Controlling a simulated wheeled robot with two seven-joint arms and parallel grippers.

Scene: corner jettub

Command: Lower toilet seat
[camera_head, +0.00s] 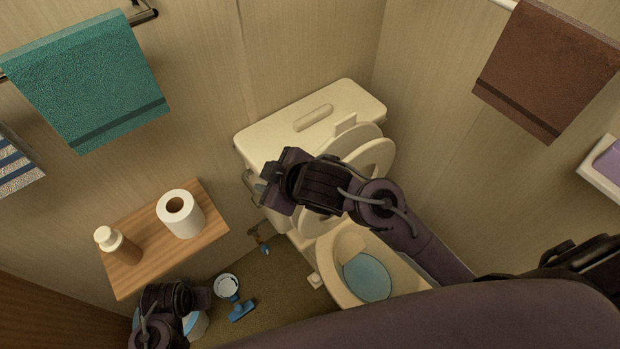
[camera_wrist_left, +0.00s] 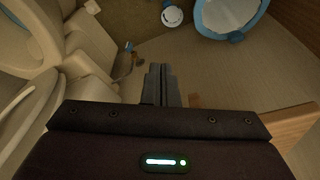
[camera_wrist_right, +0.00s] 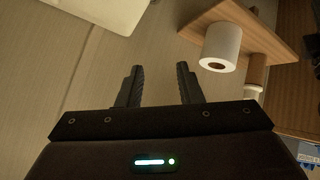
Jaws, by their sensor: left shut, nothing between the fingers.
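The toilet seat (camera_head: 382,156) is raised, standing in front of the lid (camera_head: 362,136) and leaning towards the tank (camera_head: 345,95). The bowl (camera_head: 335,277) below is uncovered, with blue inside. My left gripper (camera_head: 273,188) is at the left side of the raised seat, its arm hiding the middle of it. The left wrist view shows its fingers (camera_wrist_left: 159,72) shut and empty, pointing towards the floor, with pale toilet parts along the left edge. My right gripper (camera_head: 203,298) is at lower left in the head view; its fingers (camera_wrist_right: 157,73) are apart and empty.
A wooden shelf (camera_head: 148,252) holds a toilet roll (camera_head: 181,214) and a bottle (camera_head: 121,247) left of the toilet. A blue-rimmed bucket (camera_wrist_left: 232,14) and a blue brush (camera_head: 240,309) are on the floor. Towels hang on both walls.

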